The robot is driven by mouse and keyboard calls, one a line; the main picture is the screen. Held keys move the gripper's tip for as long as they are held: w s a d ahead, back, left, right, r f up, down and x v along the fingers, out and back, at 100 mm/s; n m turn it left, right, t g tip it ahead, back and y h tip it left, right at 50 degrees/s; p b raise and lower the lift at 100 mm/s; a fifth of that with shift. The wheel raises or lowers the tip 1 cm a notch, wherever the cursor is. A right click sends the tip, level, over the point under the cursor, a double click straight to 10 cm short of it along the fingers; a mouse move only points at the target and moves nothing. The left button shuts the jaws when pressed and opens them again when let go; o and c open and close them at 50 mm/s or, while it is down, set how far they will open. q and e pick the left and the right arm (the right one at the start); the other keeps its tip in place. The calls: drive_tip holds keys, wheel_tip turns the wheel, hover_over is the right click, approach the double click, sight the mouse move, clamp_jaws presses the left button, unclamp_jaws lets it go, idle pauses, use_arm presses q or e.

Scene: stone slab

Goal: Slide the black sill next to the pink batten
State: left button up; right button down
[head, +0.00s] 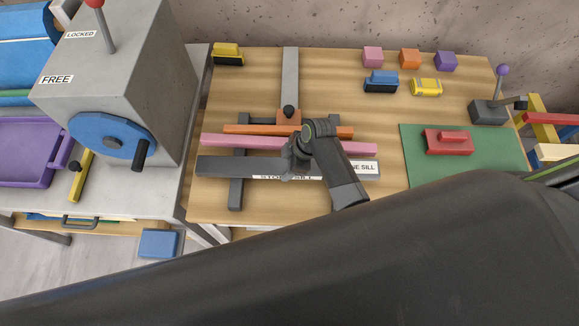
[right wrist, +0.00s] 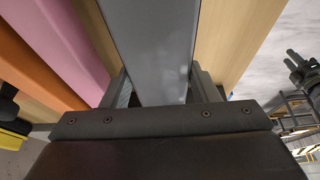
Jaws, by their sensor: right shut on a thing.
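The black sill (head: 238,167), a long dark grey bar with white labels, lies flat across the table in front of the pink batten (head: 235,141). A narrow strip of wood shows between them, so they are apart but close to parallel. My right gripper (head: 290,170) is shut on the sill near its middle, hiding part of both bars. In the right wrist view the sill (right wrist: 155,45) runs between its fingers, with the pink batten (right wrist: 65,45) to the left. A dark shape at that view's right edge looks like my left gripper (right wrist: 302,70); its jaws are unclear.
An orange batten (head: 245,129) lies behind the pink one. Grey rails (head: 290,75) stand near the bars. A green mat (head: 415,150) with a red block (head: 448,142) is at right. Small blocks sit at the back. A grey machine (head: 120,80) stands left. Wood in front is clear.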

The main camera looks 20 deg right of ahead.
drive_tip(key=shift+w+r, duration=0.1)
drive_tip(key=shift+w, duration=0.25)
drive_tip(key=shift+c, duration=2.2)
unclamp_jaws()
drive_tip(key=shift+s, duration=0.1)
drive_tip(key=shift+d+r, duration=0.25)
drive_tip(key=shift+r, duration=0.15)
drive_tip(key=b+v, duration=0.2)
drive_tip(key=v, duration=1.4)
drive_tip(key=shift+r, duration=0.25)
